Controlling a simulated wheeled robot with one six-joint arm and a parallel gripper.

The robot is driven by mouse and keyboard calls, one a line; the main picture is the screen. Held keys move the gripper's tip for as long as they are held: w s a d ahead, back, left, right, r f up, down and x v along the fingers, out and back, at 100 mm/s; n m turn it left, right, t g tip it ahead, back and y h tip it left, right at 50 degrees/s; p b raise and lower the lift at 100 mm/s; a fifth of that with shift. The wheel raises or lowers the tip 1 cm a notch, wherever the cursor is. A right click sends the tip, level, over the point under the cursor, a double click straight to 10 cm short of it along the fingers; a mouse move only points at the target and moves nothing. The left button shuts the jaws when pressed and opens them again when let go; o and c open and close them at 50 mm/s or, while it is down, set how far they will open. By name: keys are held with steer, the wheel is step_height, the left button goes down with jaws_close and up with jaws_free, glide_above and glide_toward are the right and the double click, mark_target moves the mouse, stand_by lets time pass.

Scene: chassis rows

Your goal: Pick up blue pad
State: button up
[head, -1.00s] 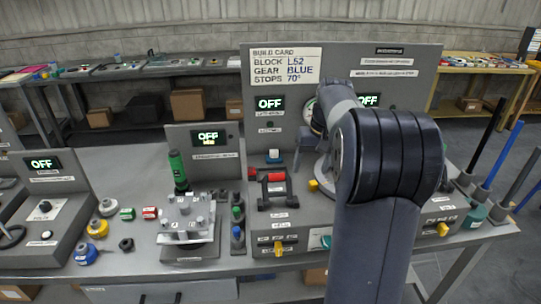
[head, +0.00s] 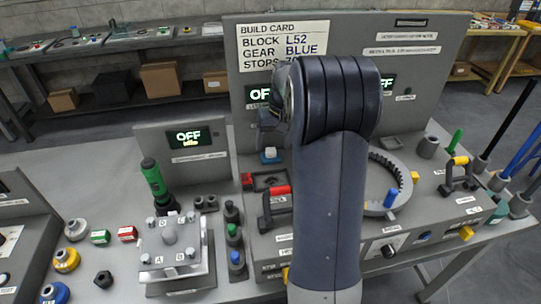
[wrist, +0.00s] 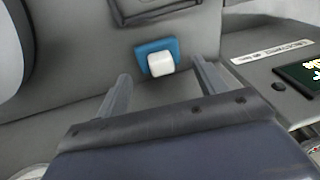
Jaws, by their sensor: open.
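The blue pad (head: 270,158) sits on the grey bench top at the foot of the tall build card panel, just left of my arm in the head view. It has a white block-like part on its front. In the wrist view the blue pad (wrist: 144,50) lies ahead, between the lines of my two fingers. My gripper (wrist: 161,69) is open and empty, with one finger on each side and the pad beyond the tips. In the head view my arm hides most of the gripper.
A grey block fixture (head: 172,250) and a green-handled tool (head: 153,177) stand left. The build card panel (head: 420,75) rises close behind. A ring gear (head: 405,175) lies right.

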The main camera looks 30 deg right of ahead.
mark_target(273, 149)
steer(key=shift+w+a+f, duration=0.1)
steer(key=shift+w+f, duration=0.05)
steer(key=shift+f, duration=0.85)
steer(key=shift+w+f, duration=0.15)
steer(key=shift+f, duration=0.8)
steer(key=shift+c, duration=0.6)
steer(key=c, duration=0.6)
steer(key=shift+c, duration=0.2)
steer(key=shift+r, duration=0.1)
